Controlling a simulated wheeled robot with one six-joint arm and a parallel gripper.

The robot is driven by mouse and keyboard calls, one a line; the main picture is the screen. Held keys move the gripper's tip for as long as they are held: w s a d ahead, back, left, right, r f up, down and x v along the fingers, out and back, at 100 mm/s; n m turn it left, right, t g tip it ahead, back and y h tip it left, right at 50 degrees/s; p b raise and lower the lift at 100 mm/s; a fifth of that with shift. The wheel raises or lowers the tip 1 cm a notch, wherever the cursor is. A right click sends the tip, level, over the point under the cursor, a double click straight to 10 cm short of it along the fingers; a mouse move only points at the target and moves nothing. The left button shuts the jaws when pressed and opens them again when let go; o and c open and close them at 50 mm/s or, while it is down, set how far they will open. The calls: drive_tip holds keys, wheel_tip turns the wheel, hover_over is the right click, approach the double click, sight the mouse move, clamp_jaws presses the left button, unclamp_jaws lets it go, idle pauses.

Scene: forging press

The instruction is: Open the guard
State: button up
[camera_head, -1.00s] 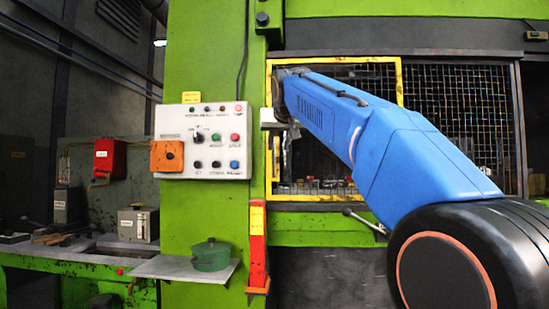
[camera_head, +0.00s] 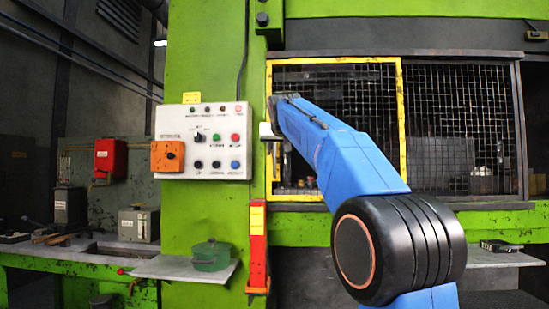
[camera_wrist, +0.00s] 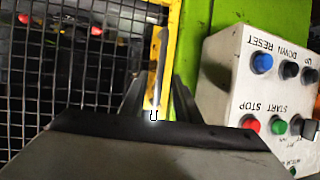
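The guard is a wire mesh panel in a yellow frame (camera_head: 400,120) on the front of the green press. It stands closed across the left part of the opening. In the wrist view its yellow edge (camera_wrist: 171,45) runs beside a thin grey upright bar (camera_wrist: 161,62), which looks like its handle. My gripper (camera_wrist: 157,100) has its two dark fingers apart, one on each side of the bar's lower end. I see no clear contact. In the head view, my blue arm reaches the guard's left edge and the fingers cannot be made out.
A control box (camera_head: 203,140) with buttons is close to the left of the guard and shows right of my gripper in the wrist view (camera_wrist: 262,95). A green pot (camera_head: 210,256) stands on a shelf below. Fixed mesh (camera_head: 460,130) is to the right.

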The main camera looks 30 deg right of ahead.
sight(275, 155)
drive_tip(key=shift+x, duration=2.8)
clamp_jaws()
